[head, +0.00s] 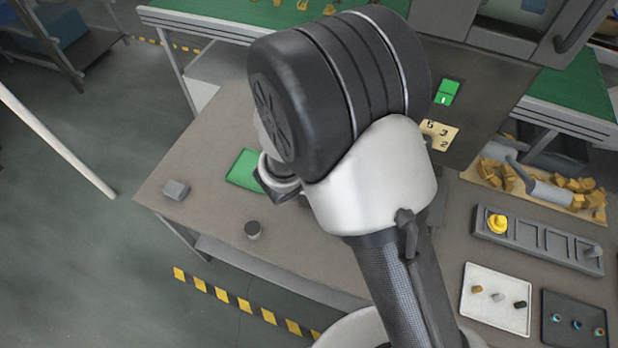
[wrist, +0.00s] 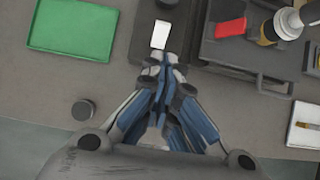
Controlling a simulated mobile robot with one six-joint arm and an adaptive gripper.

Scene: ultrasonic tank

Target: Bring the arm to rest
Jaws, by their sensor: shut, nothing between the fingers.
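My gripper (wrist: 166,62) is shut and empty in the wrist view, its blue-and-grey fingers drawn together. It hangs over the grey bench (head: 205,150). A small white block (wrist: 160,35) shows just beyond the fingertips; I cannot tell its height relative to them. In the head view my arm is folded across the middle of the picture and hides most of the gripper and the bench behind it.
A green tray (wrist: 75,27) and a dark round piece (wrist: 83,110) are left of my gripper. A dark apparatus (wrist: 245,62) with a red piece stands right. A grey slotted rack (head: 527,244), white tray (head: 480,308) and black tray (head: 570,339) lie at the head view's right.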

